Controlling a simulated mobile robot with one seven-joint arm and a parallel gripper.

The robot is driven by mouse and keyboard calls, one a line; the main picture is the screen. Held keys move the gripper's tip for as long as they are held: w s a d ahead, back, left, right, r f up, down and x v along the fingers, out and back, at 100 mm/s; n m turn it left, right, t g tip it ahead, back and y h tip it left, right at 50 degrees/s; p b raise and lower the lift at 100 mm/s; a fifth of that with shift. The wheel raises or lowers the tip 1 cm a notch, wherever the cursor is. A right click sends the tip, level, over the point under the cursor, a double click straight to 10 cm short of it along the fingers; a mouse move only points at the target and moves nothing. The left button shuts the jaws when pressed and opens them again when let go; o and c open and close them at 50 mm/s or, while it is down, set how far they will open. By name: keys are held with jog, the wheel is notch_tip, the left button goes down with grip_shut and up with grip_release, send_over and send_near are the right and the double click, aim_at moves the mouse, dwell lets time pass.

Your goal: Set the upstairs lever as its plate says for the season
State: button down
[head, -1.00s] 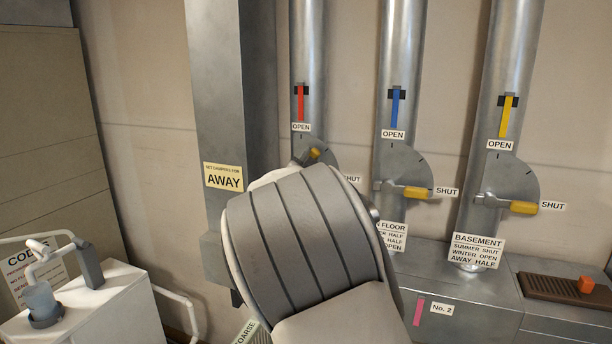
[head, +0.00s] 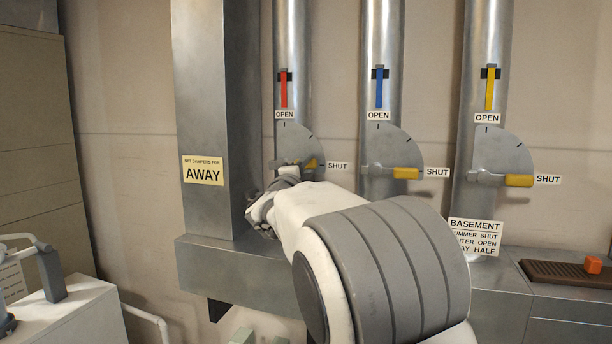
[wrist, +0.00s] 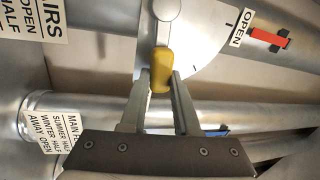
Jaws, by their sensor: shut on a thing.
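The upstairs lever is on the left duct, the one with the red tag. Its yellow handle (head: 311,163) points right, close to the SHUT label (head: 338,166). In the wrist view the handle (wrist: 161,60) sits between the two jaws of my gripper (wrist: 160,76), which is shut on it. My arm partly covers this lever in the head view. A plate ending in "IRS" (wrist: 40,14) is cut off in the wrist view; only "OPEN" and "HALF" show below. The season sign (head: 203,171) reads "SET DAMPERS FOR AWAY".
The middle lever (head: 405,173) and the basement lever (head: 518,180) both point to SHUT. The main floor plate (wrist: 62,122) shows in the wrist view; the basement plate (head: 475,237) is right of my arm. A white appliance (head: 70,315) stands at lower left.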

jog(key=shift+f+m+b, duration=0.5)
jog(key=shift+m+b, duration=0.1)
jog(key=shift+m, duration=0.2)
jog(key=c, duration=0.7)
grip_release()
jog(key=shift+o, duration=0.2)
jog(key=shift+s, duration=0.1)
jog(key=p+v, duration=0.1)
jog(key=v, duration=1.6)
jog(key=shift+a, duration=0.3)
jog(key=shift+f, duration=0.1)
